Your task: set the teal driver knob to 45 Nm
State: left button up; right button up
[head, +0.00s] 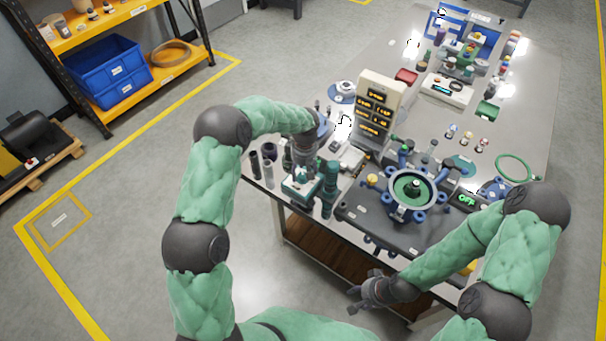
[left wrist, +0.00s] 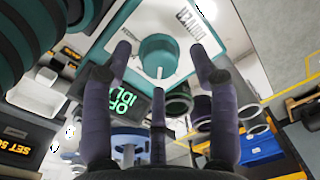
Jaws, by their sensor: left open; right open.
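The teal driver knob (left wrist: 157,56) sits on a white panel marked DRIVER (left wrist: 190,22) in the left wrist view. A small display (left wrist: 124,102) beside it shows green text reading OFF and IDLE. My left gripper (left wrist: 160,68) is open, with its fingers spread to either side of the knob and apparently apart from it. In the head view my left gripper (head: 304,158) points down over the teal driver unit (head: 301,190), and the knob is hard to make out there. My right gripper (head: 367,291) is open and empty in front of the table, below its top.
A tall teal cylinder (head: 329,187) stands right of the driver unit. Dark and grey cylinders (head: 262,167) stand to its left. A beige display tower (head: 380,105) is behind, and a round clamp fixture (head: 411,190) is to the right. The table's front-left edge is close to the driver unit.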

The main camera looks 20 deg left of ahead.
pick_arm(q)
jog(key=shift+f, duration=0.45)
jog(key=c, duration=1.2)
jog(key=shift+o, duration=0.2)
jog(key=shift+r+m, duration=0.1)
jog(key=shift+m, duration=0.3)
jog(key=m+p, duration=0.1)
jog(key=m, duration=0.3)
jog(key=shift+m, duration=0.3)
jog(key=m+p, duration=0.1)
jog(key=m, duration=0.5)
jog(key=m+p, duration=0.1)
jog(key=m, duration=0.5)
jog(key=shift+m+t, duration=0.4)
jog(key=m+p, duration=0.2)
jog(key=m, duration=0.3)
jog(key=shift+m, duration=0.3)
